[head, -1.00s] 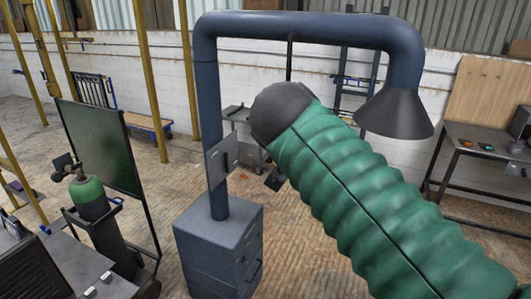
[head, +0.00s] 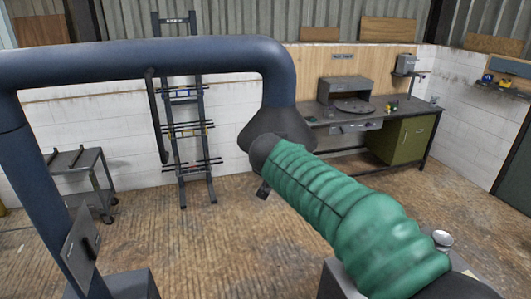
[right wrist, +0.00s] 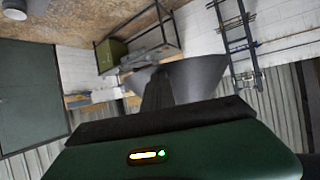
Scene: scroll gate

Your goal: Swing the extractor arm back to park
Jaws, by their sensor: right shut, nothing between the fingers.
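The extractor arm is a thick blue-grey pipe (head: 140,62) that runs across the head view from its upright at the left. It ends in a flared hood (head: 280,118), which also shows in the right wrist view (right wrist: 200,80). A thin dark bar (head: 157,115) hangs from the pipe. My right arm, in a green sleeve, covers part of the hood's lower edge in the head view. My right gripper (head: 263,190) shows small below the hood, shut and empty. Whether it touches the hood cannot be told. My left gripper is out of view.
A grey cart (head: 80,175) stands at the left and a dark rack (head: 185,120) leans on the back wall. A workbench with a green cabinet (head: 402,140) stands at the right.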

